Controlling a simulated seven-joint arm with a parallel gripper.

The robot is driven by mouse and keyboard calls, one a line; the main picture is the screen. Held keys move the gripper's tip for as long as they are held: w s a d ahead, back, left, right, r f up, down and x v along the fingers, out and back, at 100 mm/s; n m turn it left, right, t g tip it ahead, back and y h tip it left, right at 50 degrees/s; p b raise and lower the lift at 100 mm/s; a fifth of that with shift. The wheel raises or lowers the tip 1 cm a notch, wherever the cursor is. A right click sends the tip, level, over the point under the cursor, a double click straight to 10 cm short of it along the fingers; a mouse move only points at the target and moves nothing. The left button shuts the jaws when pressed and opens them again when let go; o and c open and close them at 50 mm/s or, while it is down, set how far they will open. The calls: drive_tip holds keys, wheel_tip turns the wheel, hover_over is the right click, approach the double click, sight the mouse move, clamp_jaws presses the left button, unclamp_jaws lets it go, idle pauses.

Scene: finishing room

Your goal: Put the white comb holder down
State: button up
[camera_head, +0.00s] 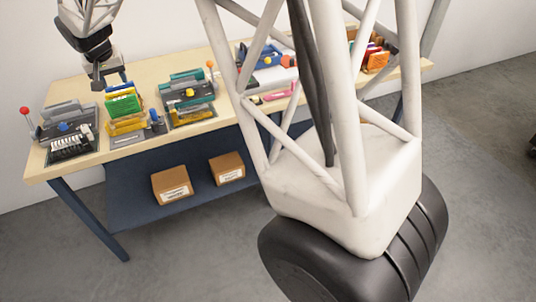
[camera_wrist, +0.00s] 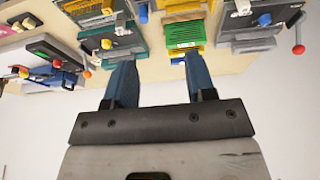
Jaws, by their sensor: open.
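My gripper (camera_head: 110,83) is open and empty, over the left part of the table, close above a green holder (camera_head: 123,104). In the wrist view its two blue fingers (camera_wrist: 155,58) stand apart with bare tabletop between their tips. The green holder (camera_wrist: 185,34) shows there just past the right fingertip. I cannot pick out the white comb holder for certain. A row of white comb-like teeth (camera_head: 70,146) shows on the dark machine at the table's left end.
A wooden table (camera_head: 170,129) carries a yellow holder (camera_head: 127,125), a teal-handled machine (camera_head: 188,95) and several coloured holders (camera_head: 375,58) at the right. Two cardboard boxes sit on the lower shelf. The red-knobbed lever (camera_head: 27,112) sticks up at left.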

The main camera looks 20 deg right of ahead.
drive_tip(key=s+d+r, duration=0.5)
drive_tip(key=s+d, duration=0.6)
drive_tip(key=s, duration=0.1)
drive_tip(key=s+d+f, duration=0.1)
drive_tip(key=s+d, duration=0.4)
drive_tip(key=s, duration=0.7)
drive_tip(key=s+d+f+g, duration=0.1)
drive_tip(key=s+d, duration=0.5)
drive_tip(key=s, duration=0.6)
drive_tip(key=s+d+f, duration=0.2)
drive_tip(key=s+d, duration=0.3)
drive_tip(key=s, duration=0.6)
drive_tip(key=shift+s+d+f, duration=0.15)
drive_tip(key=shift+s+f, duration=0.1)
drive_tip(key=shift+s, duration=0.15)
